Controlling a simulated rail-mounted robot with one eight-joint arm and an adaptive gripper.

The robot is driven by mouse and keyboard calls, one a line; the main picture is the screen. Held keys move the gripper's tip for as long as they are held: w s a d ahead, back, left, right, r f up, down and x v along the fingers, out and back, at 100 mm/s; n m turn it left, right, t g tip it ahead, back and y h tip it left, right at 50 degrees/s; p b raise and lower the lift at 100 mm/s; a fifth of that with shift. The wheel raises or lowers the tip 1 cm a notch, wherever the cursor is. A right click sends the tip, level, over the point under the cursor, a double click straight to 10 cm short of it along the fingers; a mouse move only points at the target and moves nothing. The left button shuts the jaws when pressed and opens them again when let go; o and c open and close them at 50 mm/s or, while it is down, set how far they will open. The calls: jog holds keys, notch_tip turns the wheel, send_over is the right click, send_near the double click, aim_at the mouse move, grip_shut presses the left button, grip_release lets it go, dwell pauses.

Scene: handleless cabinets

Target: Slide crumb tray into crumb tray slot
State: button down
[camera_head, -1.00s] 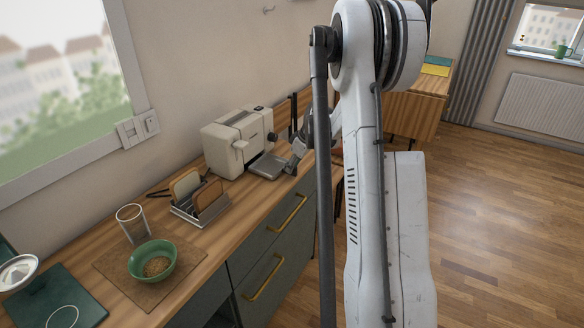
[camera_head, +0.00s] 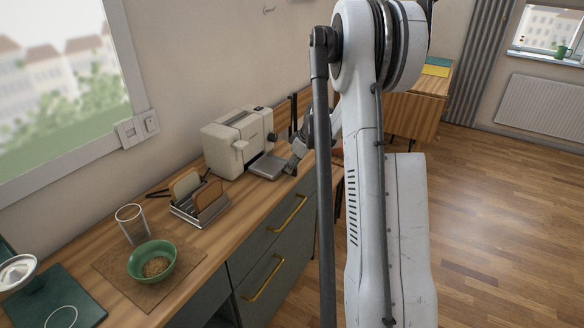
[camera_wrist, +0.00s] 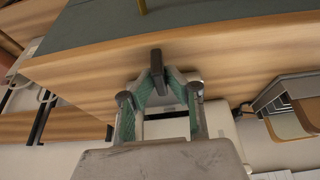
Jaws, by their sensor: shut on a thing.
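The crumb tray (camera_head: 267,167) is a flat grey metal plate. It lies low at the front of the cream toaster (camera_head: 236,143), with its inner edge close against the toaster's base. The slot itself is hidden, so I cannot tell how deep the tray sits. My gripper (camera_head: 291,168) is at the tray's outer, right-hand end and is shut on it. In the wrist view my gripper (camera_wrist: 158,72) shows green-sided fingers closing together over the counter edge.
A toast rack with bread (camera_head: 200,203) stands left of the toaster. A glass (camera_head: 132,223) and a green bowl (camera_head: 152,262) are nearer on the wooden counter (camera_head: 205,255). Drawers with brass handles (camera_head: 287,214) are below. The wall runs close behind the toaster.

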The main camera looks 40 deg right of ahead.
aim_at(259, 164)
jog(key=shift+w+a+b, duration=0.25)
jog(key=shift+w+a, duration=0.4)
jog(key=shift+w, duration=1.4)
jog(key=shift+w+a+b, duration=0.25)
jog(key=shift+w+a, duration=0.45)
jog(key=shift+w, duration=1.3)
jog(key=shift+w+a+b, duration=0.25)
jog(key=shift+w+a, duration=0.4)
jog(key=shift+w, duration=1.4)
dwell(0.5)
jog(key=c, duration=2.1)
grip_release()
jog(key=shift+c, duration=0.2)
jog(key=o, duration=0.5)
jog(key=v, duration=1.2)
